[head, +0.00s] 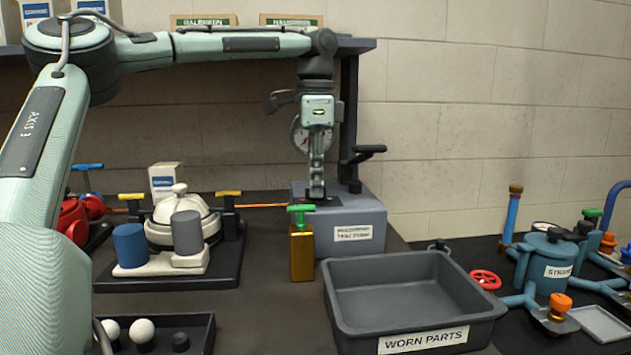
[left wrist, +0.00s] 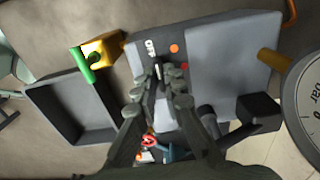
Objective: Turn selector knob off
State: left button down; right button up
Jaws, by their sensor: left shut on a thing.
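My left gripper (head: 316,192) points straight down onto the top of a grey box (head: 352,238) with a white label on its front. In the left wrist view, the gripper (left wrist: 158,76) has its fingertips close together on the selector knob (left wrist: 157,69), which is mostly hidden between them. A pale mark on the knob shows. A white "OFF" marking (left wrist: 151,48) is printed on the box top beside the fingertips, with an orange dot (left wrist: 174,48) near it. I cannot clearly tell which marking the knob points to. My right gripper is not in view.
A brass block with a green handle (head: 301,250) stands just in front of the box. An empty grey "WORN PARTS" bin (head: 478,317) is at front right. A round gauge (head: 300,136) and a dark lever (head: 362,154) are close behind the gripper. A blue tank (head: 546,268) stands right.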

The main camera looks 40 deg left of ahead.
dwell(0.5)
pick_arm(q)
jog(key=c, duration=1.6)
grip_release()
notch_tip(320, 180, up, 12)
jog(key=shift+r, duration=0.1)
